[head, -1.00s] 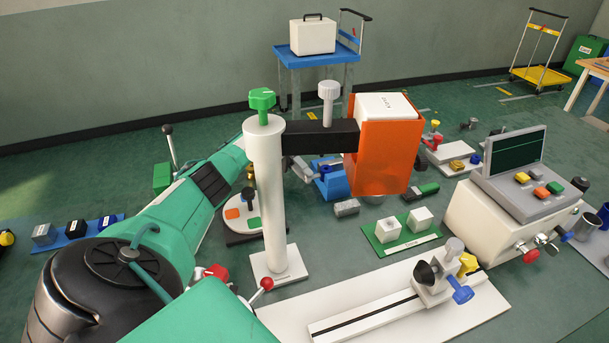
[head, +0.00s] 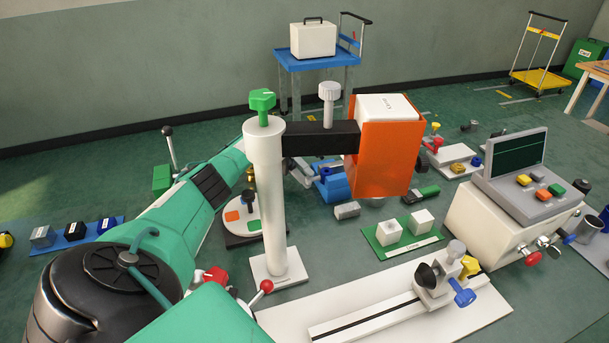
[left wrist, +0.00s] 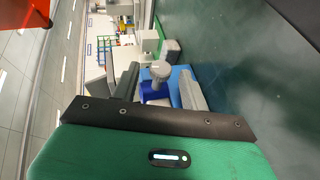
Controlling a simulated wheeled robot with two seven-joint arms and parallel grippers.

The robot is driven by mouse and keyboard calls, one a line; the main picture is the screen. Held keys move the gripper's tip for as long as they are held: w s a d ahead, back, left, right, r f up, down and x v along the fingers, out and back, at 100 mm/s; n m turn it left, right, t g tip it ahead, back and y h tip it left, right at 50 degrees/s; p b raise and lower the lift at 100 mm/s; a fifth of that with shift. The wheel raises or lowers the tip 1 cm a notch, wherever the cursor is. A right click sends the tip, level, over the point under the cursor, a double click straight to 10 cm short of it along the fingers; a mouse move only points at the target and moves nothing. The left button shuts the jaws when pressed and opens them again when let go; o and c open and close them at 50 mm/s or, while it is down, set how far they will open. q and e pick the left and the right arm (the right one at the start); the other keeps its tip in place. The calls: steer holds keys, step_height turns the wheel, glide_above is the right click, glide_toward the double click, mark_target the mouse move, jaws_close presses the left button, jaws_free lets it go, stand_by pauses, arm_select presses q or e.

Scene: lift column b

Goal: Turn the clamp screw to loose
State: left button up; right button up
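A white column (head: 265,200) stands in front of my left arm, with a green knob (head: 262,101) on top. A black arm (head: 322,139) runs from it to an orange carrier (head: 385,160), with a grey knurled knob (head: 329,92) above it. I cannot tell for sure which knob is the clamp screw. My left gripper (head: 308,173) is partly hidden behind the column, below the black arm. In the left wrist view its fingers (left wrist: 160,88) are apart, with a round grey knob (left wrist: 159,70) and a blue fixture (left wrist: 155,92) showing between them; contact is unclear. My right gripper is out of view.
The blue fixture also shows beyond the column in the head view (head: 335,188). A green tray (head: 415,241) with two white blocks, a white slide rail (head: 370,315) and a control console (head: 500,215) stand to the right. A round dial plate (head: 240,222) is left of the column.

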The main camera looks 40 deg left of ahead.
arm_select(q)
steer(key=shift+r, duration=0.2)
step_height(320, 180, up, 20)
steer(key=p, duration=0.1)
steer(key=shift+f, duration=0.2)
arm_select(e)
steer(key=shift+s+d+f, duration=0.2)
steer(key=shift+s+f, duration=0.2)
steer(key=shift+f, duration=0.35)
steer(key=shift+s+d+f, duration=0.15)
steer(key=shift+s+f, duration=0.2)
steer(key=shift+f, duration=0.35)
